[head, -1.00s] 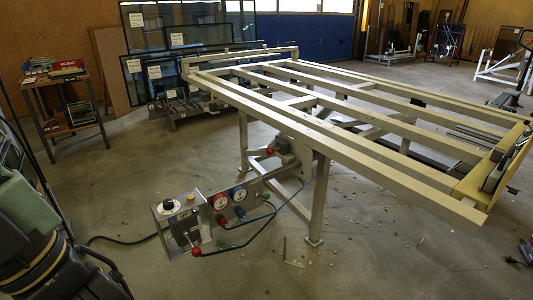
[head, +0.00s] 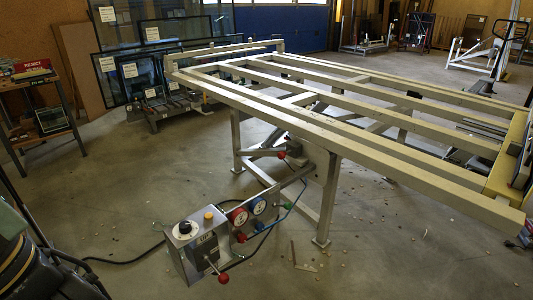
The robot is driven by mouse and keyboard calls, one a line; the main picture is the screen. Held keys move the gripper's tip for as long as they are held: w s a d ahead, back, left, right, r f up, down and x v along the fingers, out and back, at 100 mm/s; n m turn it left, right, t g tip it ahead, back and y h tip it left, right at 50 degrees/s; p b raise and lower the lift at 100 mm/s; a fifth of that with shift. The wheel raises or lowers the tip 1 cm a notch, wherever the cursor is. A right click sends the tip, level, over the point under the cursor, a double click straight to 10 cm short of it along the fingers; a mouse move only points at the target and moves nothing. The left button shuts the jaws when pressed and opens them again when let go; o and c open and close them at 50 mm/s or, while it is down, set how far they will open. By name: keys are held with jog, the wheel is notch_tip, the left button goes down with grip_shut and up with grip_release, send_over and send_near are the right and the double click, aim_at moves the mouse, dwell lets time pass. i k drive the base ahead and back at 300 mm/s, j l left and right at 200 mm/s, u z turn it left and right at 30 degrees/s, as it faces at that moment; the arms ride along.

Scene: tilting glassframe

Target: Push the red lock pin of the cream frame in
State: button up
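The cream frame (head: 393,168) lies nearly flat as a grid of long bars on grey legs, its near right corner close to the right edge of the head view. A small red knob (head: 282,156), which looks like the lock pin, sits on a grey bracket under the frame beside the near leg. It is small, and I cannot tell how far in it is. My gripper is not in view.
A grey control box (head: 195,245) with gauges and a red-balled lever (head: 223,278) stands low in front of the frame. A cable runs left from it. A shelf table (head: 38,112) stands at left. Floor (head: 390,265) at front right is mostly clear.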

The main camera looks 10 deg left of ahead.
aim_at(281, 155)
jog(key=i+j, duration=0.1)
jog(key=j, duration=0.3)
jog(key=i+j, duration=0.15)
jog(key=j, duration=0.25)
jog(key=i+j+z, duration=0.1)
jog(key=j, duration=0.35)
jog(key=i+j, duration=0.2)
jog(key=j, duration=0.2)
jog(key=i+j+z, duration=0.1)
jog(key=j, duration=0.25)
jog(key=i+j, duration=0.25)
jog(key=j, duration=0.15)
jog(key=i+j+z, duration=0.15)
jog(key=i+j, duration=0.75)
jog(key=i, duration=0.05)
